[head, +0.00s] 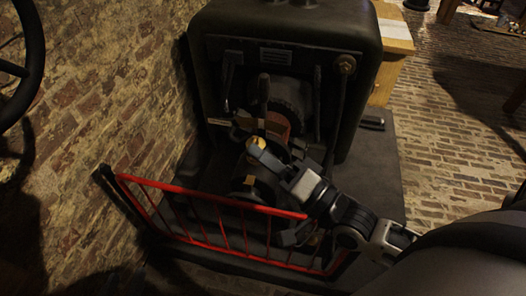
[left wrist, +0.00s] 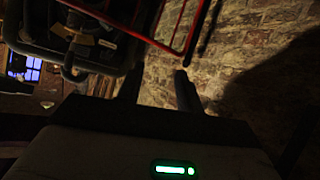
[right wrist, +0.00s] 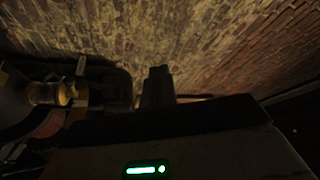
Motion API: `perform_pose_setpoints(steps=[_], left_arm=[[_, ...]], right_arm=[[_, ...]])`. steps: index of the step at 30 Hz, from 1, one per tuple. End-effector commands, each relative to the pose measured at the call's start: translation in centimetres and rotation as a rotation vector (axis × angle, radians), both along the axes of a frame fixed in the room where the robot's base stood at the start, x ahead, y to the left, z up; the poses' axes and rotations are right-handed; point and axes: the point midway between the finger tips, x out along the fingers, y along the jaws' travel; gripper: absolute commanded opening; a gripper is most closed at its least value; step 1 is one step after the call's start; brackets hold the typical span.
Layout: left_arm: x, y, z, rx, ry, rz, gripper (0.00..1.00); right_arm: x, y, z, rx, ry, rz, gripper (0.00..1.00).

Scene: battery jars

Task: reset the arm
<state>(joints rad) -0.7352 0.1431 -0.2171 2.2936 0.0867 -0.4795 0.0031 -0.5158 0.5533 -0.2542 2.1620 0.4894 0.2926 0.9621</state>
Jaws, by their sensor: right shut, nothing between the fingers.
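My right arm comes in from the lower right in the head view. Its gripper (head: 268,160) is in front of the dark machine (head: 290,30), beyond the red railing (head: 220,200). In the right wrist view its fingers (right wrist: 158,75) are together with nothing between them. A yellowish, jar-like cylinder (right wrist: 46,93) lies to their left in that view, apart from them. My left gripper does not show clearly in the head view. In the left wrist view its fingers (left wrist: 158,78) are spread with an empty gap, pointing toward a brick surface.
A brick wall (head: 90,110) stands close on the left. A dark wheel (head: 35,50) is at the upper left. A wooden block or table (head: 393,45) stands behind the machine on the right. The brick floor (head: 445,130) to the right is mostly clear.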

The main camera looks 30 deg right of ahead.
Motion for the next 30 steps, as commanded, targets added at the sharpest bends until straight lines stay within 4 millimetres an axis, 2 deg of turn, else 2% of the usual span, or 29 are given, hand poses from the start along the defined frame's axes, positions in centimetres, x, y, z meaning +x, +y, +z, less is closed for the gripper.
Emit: perform_pose_setpoints(steps=[5,22,26,30], left_arm=[[0.1,0.0,-0.2,0.001,0.006,-0.002,0.36],[0.5,-0.2,0.5,0.0,-0.005,-0.006,0.36],[0.4,-0.2,2.6,0.004,0.001,-0.007,0.36],[0.0,0.1,2.9,0.03,0.051,-0.007,0.36]], right_arm=[[-0.9,0.4,0.5,0.001,0.0,-0.001,0.0],[-0.9,0.5,0.4,-0.023,0.005,-0.006,0.0],[-1.2,1.4,-0.5,-0.247,0.057,-0.049,0.0],[-2.5,2.5,-3.3,-0.677,0.163,-0.06,0.0]])
